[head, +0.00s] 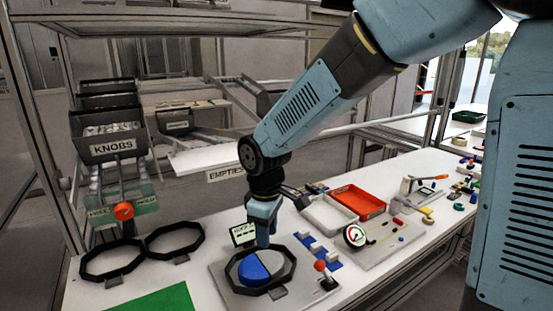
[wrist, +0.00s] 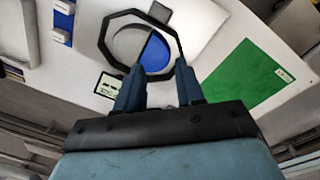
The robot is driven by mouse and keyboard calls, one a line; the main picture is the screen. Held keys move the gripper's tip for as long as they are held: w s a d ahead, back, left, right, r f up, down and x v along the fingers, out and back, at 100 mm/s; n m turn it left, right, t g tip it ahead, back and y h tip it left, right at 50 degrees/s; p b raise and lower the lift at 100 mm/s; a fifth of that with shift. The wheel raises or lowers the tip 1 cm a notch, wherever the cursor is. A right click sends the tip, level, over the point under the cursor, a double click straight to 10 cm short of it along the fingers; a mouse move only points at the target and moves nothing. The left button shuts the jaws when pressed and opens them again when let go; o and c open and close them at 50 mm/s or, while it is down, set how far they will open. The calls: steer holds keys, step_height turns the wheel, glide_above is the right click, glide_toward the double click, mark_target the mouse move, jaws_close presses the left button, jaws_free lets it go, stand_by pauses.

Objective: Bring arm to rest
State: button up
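My gripper (head: 263,243) points down over the fixture in the head view. Its two fingers stand apart in the wrist view (wrist: 158,82), with nothing held between them. Below and beyond the fingertips, a rounded shell, part blue and part grey (head: 254,268), sits inside a black octagonal ring (head: 290,262). The shell (wrist: 155,53) and ring (wrist: 108,30) also show in the wrist view. The fingertips are close to the ring's edge; I cannot tell the exact gap. In the head view the gripper hides part of the ring's far side.
Two empty black octagonal rings (head: 112,262) lie at left, near a green mat (head: 160,300). A red tray (head: 357,201), a white tray (head: 327,215), a round gauge (head: 355,236) and an orange-knobbed clamp (head: 321,267) stand to the right. A KNOBS bin (head: 112,147) hangs at back left.

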steer(key=s+d+r+m+t, duration=0.2)
steer(key=d+r+m, duration=0.6)
steer(key=d, duration=0.6)
steer(key=s+d+r+m+t, duration=0.2)
steer(key=s+d+r+m, duration=0.4)
steer(key=s+d, duration=0.4)
steer(key=d+r, duration=0.1)
steer(key=d, duration=0.1)
steer(key=shift+d+t, duration=0.3)
steer(key=shift+t, duration=0.1)
